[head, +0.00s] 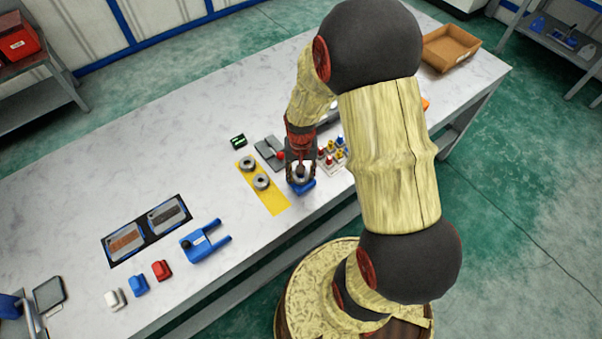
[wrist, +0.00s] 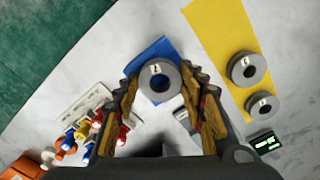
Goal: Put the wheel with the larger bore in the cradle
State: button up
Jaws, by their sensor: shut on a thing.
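My gripper (wrist: 162,84) is shut on a grey wheel (wrist: 160,93), which has a round bore facing the wrist camera. The wheel is over the blue cradle (wrist: 151,52), whose body shows beyond and below it. In the head view the gripper (head: 300,170) points down with the wheel just above or in the cradle (head: 303,188); I cannot tell whether they touch. Two more grey wheels, one (head: 247,162) farther and one (head: 261,182) nearer, lie apart on a yellow mat (head: 275,203). They also show in the wrist view.
A rack of coloured pegs (wrist: 85,115) stands close beside the cradle. A small green-lit display (head: 238,140) and grey blocks (head: 268,150) are behind. A blue forked part (head: 203,242) and a black board with two panels (head: 147,230) lie left.

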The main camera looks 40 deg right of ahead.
jog(key=shift+s+f, duration=0.2)
jog(key=shift+f, duration=0.05)
jog(key=o, duration=1.5)
jog(key=shift+w, duration=0.1)
jog(key=shift+r, duration=0.1)
notch_tip(320, 180, up, 7)
jog(key=p, duration=0.5)
